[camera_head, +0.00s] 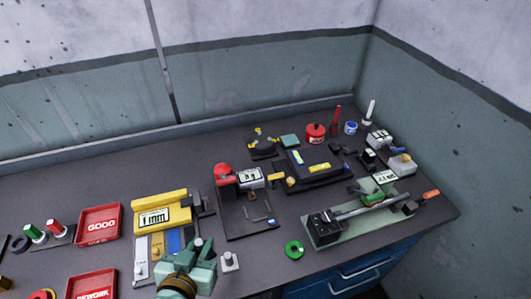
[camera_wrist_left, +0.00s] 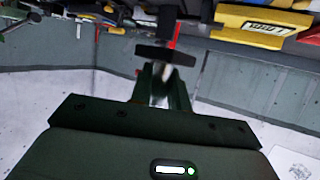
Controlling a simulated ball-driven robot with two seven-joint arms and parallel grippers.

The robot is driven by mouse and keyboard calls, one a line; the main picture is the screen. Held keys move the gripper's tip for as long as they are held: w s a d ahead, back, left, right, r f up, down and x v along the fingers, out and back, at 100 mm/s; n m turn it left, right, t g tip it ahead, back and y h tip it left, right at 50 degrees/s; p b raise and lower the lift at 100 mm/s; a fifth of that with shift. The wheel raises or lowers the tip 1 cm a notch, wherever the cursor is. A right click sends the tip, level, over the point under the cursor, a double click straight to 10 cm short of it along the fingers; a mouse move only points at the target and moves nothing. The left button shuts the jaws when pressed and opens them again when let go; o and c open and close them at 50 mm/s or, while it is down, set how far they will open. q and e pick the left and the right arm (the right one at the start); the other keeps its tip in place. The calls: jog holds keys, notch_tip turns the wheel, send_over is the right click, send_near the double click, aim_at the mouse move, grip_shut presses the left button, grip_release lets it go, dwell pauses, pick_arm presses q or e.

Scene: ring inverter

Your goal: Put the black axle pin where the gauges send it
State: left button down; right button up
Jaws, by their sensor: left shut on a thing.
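My left gripper (camera_head: 199,248) is low in the head view, in front of the yellow gauge (camera_head: 160,196), whose display reads "1 mm". In the left wrist view, its fingers (camera_wrist_left: 160,85) are shut on a dark piece with a wide flange (camera_wrist_left: 165,55), which looks like the black axle pin; in the head view the piece is hard to make out. A red and black gauge (camera_head: 222,171) has a small display (camera_head: 250,177), perhaps in grams. A green bed with a rod (camera_head: 372,207) has another display (camera_head: 384,176), too small to read. My right gripper is not in view.
Red trays marked GOOD (camera_head: 99,209) and REWORK (camera_head: 92,275) are at the left. A green ring (camera_head: 294,249) lies near the front edge. Small tools and pots, including a red pot (camera_head: 315,132), crowd the back right. Bare bench lies behind the yellow gauge.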

pick_arm(q)
jog(key=w+a+r+n+y+b, duration=0.2)
jog(key=w+a+r+b, duration=0.4)
jog(key=w+r, duration=0.2)
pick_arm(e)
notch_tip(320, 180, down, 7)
pick_arm(q)
jog(key=s+d+f+m+h+p, duration=0.3)
jog(key=s+d+f+p, duration=0.2)
jog(key=s+d, duration=0.2)
jog(key=s+d+f+m+g+h+p, duration=0.1)
jog(key=s+d+f+m+h+p, duration=0.2)
jog(key=s+d+f+p, duration=0.2)
jog(key=shift+s+d+h+p, duration=0.3)
jog(key=shift+s+d+p, duration=0.2)
jog(key=shift+s+d, duration=1.8)
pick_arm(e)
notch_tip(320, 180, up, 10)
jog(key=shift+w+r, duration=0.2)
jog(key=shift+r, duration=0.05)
pick_arm(q)
jog(key=shift+w+d+f, duration=0.1)
jog(key=shift+w+d, duration=0.45)
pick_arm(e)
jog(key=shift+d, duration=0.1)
